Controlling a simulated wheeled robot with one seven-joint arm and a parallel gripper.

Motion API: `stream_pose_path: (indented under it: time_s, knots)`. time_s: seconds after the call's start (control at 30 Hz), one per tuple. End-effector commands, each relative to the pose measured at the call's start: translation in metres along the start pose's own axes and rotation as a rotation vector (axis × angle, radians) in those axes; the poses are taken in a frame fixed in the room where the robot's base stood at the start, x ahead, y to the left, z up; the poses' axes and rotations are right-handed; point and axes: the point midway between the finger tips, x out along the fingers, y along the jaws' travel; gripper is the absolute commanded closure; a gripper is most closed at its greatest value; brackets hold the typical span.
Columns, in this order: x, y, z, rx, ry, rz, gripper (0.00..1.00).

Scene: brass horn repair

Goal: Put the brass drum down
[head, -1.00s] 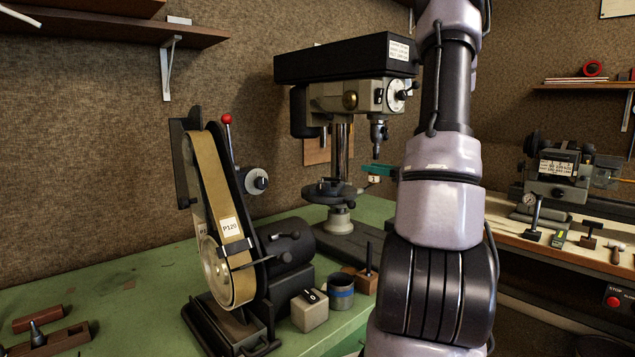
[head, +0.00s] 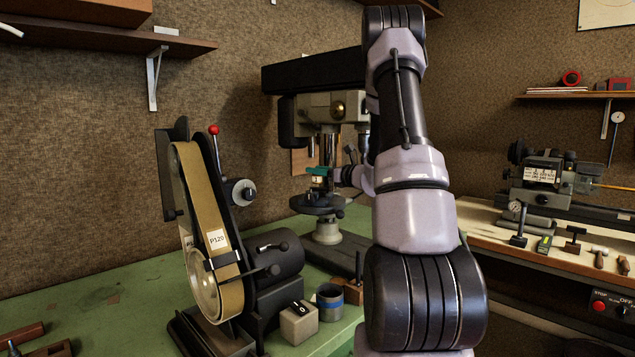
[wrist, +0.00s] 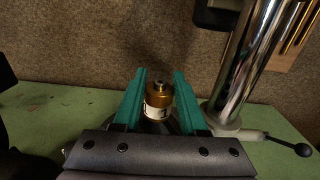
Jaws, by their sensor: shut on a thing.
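The brass drum (wrist: 158,92) is a small upright gold cylinder with a dark knob on top and a white label bearing a dark mark. It sits between the teal fingers of my gripper (wrist: 160,74), which is shut on it. In the head view my gripper (head: 317,172) is over the round table (head: 323,205) of the drill press, and my arm hides part of the press. A dark round surface shows behind the drum's base in the wrist view. I cannot tell whether the drum touches the table.
The drill press column (wrist: 246,65) and a lever with a black knob (wrist: 302,150) are close on the right in the wrist view. A P120 belt sander (head: 215,230), a switch box (head: 299,322) and a blue-banded cup (head: 330,302) stand on the green bench (head: 110,290).

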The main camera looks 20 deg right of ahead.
Motion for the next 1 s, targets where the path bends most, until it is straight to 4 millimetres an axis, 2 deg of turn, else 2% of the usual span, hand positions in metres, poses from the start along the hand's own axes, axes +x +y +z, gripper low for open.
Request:
stream_pose_path:
  time_s: [0.2,0.63,0.67,0.7,0.73,1.0]
  knots:
    - [0.002,-0.001,-0.033,0.004,0.002,-0.001,1.0]
    - [0.002,0.0,-0.039,0.001,-0.001,0.0,1.0]
    - [0.002,0.0,-0.039,0.0,-0.001,0.0,0.47]
    - [0.002,0.0,-0.039,0.0,-0.001,0.0,0.32]
    - [0.002,0.0,-0.039,0.0,-0.001,0.0,0.28]
    - [0.002,0.0,-0.038,0.0,0.0,0.0,0.28]
